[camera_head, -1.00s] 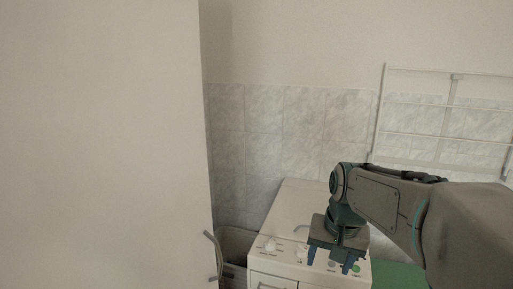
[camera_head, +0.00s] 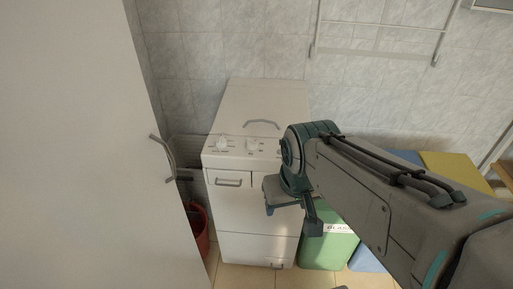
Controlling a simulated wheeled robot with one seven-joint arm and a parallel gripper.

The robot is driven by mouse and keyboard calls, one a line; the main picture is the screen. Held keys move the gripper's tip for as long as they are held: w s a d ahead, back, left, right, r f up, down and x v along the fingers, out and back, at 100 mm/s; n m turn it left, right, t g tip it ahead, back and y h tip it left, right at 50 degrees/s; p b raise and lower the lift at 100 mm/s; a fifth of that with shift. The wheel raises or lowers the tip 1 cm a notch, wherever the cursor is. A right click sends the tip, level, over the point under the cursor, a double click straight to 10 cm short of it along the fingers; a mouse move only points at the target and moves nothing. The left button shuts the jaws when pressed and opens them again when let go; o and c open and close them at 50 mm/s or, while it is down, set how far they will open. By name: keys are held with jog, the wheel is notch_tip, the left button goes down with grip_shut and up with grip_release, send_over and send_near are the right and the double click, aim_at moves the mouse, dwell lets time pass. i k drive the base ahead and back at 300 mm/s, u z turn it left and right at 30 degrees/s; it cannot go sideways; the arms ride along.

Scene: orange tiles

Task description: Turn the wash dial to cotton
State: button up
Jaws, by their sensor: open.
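A white top-loading washing machine (camera_head: 258,215) stands against the tiled wall. Its sloped control panel carries a left dial (camera_head: 222,144) and a second dial (camera_head: 252,145) to its right. The dial markings are too small to read, so I cannot tell which is the wash dial or where either points. My gripper (camera_head: 290,214) is open and empty, pointing down, and appears in front of the machine's right side, lower in the picture than the panel and right of both dials. My wrist hides the panel's right end.
A tall white door or panel (camera_head: 80,160) with a grey handle (camera_head: 161,158) fills the left. A red container (camera_head: 199,228) sits on the floor beside the machine. A green bin (camera_head: 328,246) stands to its right. A white rack (camera_head: 375,52) hangs on the wall.

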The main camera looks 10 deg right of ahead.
aim_at(220, 142)
jog(key=u, duration=0.55)
jog(key=k, duration=1.3)
jog(key=z, duration=0.05)
jog(key=i, duration=0.45)
jog(key=z, duration=0.8)
jog(key=i, duration=0.55)
jog(key=u, duration=0.5)
jog(key=i, duration=0.8)
jog(key=u, duration=0.95)
